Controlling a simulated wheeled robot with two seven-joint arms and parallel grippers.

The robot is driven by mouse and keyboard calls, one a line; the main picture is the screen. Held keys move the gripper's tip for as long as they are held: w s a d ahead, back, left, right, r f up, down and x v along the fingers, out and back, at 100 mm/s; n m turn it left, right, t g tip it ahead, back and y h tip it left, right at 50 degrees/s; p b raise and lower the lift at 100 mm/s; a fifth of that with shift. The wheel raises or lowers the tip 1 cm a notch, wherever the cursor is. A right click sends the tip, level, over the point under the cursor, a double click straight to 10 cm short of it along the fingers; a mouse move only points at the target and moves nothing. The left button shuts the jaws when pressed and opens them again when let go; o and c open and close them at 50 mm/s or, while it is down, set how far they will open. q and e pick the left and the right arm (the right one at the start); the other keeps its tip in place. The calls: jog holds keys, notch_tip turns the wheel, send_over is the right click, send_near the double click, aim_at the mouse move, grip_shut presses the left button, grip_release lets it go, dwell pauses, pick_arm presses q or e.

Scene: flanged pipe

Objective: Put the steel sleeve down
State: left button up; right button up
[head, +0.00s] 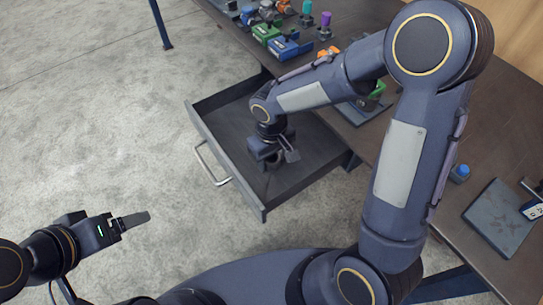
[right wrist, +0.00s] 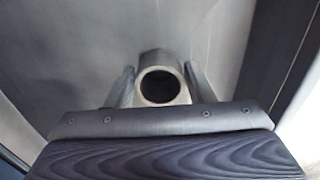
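The steel sleeve (right wrist: 160,84) is a short grey hollow tube. In the right wrist view it sits between the two fingers of my right gripper (right wrist: 160,78), its open bore facing the camera. The fingers lie close along both sides and look shut on it. In the head view, my right gripper (head: 274,155) is down inside the open drawer (head: 235,140), and the sleeve is mostly hidden there. I cannot tell whether the sleeve touches the drawer floor. My left gripper (head: 132,220) is away at the lower left, seen edge-on with no object visible in it.
The drawer has dark walls and a metal handle (head: 212,165) on its front; its floor around my gripper looks bare. The workbench (head: 355,30) above it carries green and blue blocks (head: 283,45), a purple part (head: 325,20) and, at right, a dark plate (head: 500,218).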

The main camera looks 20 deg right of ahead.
jog(key=shift+o, duration=1.2)
jog(key=shift+r+p, duration=0.3)
jog(key=shift+r, duration=0.25)
notch_tip(320, 180, up, 11)
jog(key=p, duration=0.2)
jog(key=s+d+r+m+t+y, duration=0.2)
jog(key=s+d+m, duration=0.1)
jog(key=s, duration=0.5)
jog(key=s+d+r+m+t+y, duration=0.1)
jog(key=s+d+r+m+t, duration=0.1)
jog(key=s+d, duration=0.4)
jog(key=shift+s+r+m+t+y, duration=0.4)
jog(key=shift+s+r+t, duration=0.3)
jog(key=shift+s, duration=0.5)
jog(key=shift+f, duration=0.1)
